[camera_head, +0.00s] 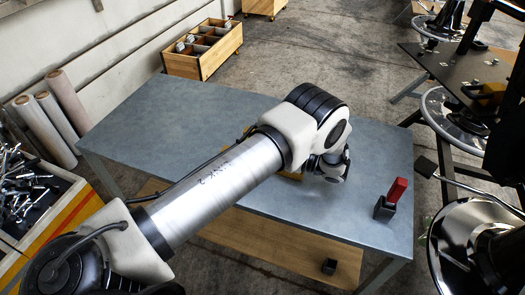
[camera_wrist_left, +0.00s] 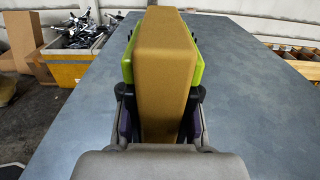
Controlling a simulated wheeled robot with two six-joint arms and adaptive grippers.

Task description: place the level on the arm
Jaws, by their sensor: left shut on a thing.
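The level (camera_wrist_left: 165,70) is a long mustard-yellow bar in the left wrist view, pointing away from the camera. My left gripper (camera_wrist_left: 162,95) is shut on it, with green-edged fingers on both sides. In the head view my forearm and wrist cover most of the grip; small yellow parts of the level (camera_head: 292,176) show beside the wrist, over the blue-grey table. A gap between level and table cannot be judged. At the right stand barber chair parts, with a black flat panel (camera_head: 445,65) and chrome round bases; which part is the arm is unclear. My right gripper is not seen.
A red-handled item in a black holder (camera_head: 385,210) stands on the table (camera_head: 150,115) near its right end. A tool bin (camera_head: 60,215) is at the left, a divided wooden crate (camera_head: 205,60) behind. The table's left part is clear.

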